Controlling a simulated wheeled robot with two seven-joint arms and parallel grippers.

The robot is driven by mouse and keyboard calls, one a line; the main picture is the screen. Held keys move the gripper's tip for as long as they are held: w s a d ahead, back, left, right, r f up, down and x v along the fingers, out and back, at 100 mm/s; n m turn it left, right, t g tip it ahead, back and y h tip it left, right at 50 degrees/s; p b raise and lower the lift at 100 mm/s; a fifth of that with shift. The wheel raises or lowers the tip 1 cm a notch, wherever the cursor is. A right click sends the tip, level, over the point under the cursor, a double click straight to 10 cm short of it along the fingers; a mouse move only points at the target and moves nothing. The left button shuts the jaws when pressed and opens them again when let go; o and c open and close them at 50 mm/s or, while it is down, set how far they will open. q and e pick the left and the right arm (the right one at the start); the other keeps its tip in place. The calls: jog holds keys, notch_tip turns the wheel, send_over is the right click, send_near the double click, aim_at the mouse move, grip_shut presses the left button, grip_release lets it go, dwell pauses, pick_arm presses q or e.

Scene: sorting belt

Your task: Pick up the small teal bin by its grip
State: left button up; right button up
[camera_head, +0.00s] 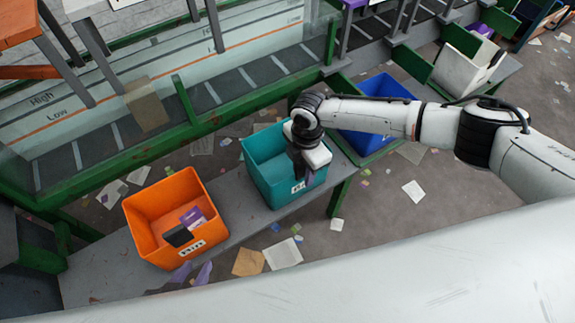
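The teal bin (264,178) stands upright on a grey bench, right of the orange bin. It has a small white label on its front wall. My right arm reaches in from the right, and my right gripper (302,170) points down at the teal bin's right side, over its rim. The gripper hides part of the rim and the inside. The fingers are dark and small, so I cannot tell whether they are open or touch the bin. The bin's grip cannot be made out. My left gripper is not in view.
An orange bin (148,212) holding a purple item and a dark item stands left on the grey bench (98,262). A blue bin (372,143) stands right, partly under my arm. A green-framed belt runs behind. Paper litter lies on the floor.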

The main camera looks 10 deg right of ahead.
jog(key=shift+f, duration=0.1)
jog(key=shift+c, duration=0.5)
grip_shut()
